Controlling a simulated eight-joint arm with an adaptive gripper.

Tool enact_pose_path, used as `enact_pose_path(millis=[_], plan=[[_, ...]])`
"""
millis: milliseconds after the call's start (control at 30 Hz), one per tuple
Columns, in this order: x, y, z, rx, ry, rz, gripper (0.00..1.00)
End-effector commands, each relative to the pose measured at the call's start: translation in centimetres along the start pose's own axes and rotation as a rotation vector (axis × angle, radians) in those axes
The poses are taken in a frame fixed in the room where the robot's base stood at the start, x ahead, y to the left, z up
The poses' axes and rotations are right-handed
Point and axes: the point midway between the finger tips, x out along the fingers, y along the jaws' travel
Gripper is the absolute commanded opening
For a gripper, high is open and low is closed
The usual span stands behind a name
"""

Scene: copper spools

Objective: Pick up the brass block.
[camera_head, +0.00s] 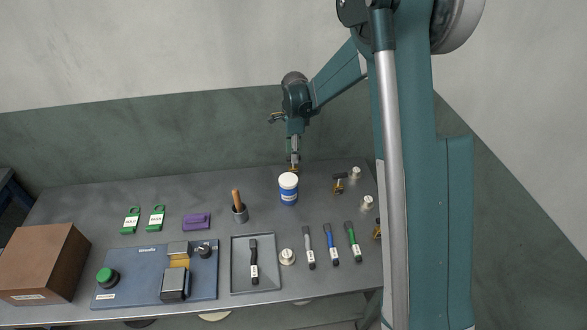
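My gripper (293,163) points down at the back of the table, just behind the blue jar with a white lid (288,190). It is small in the picture, and I cannot tell whether its fingers are open or shut. A small brass-coloured patch (294,169) shows at its fingertips; I cannot tell whether this is the brass block, or whether it is held. A larger gold-coloured block-like piece (178,254) is on the blue fixture (130,272) at the front left, apart from my gripper.
A grey tray (240,284) holds a black tool. A brown box (42,262) fills the left end. The back left of the table (95,195) is clear.

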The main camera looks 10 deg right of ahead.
Motion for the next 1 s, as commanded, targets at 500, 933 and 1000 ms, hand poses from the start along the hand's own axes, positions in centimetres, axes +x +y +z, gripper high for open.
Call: enact_pose_path(millis=[500,933,1000], plan=[[1.3,-0.5,0.3,0.034,0.002,0.012,0.33],[3.7,-0.5,0.3,0.034,0.002,0.012,0.33],[3.9,-0.5,0.3,0.033,0.002,0.012,0.33]])
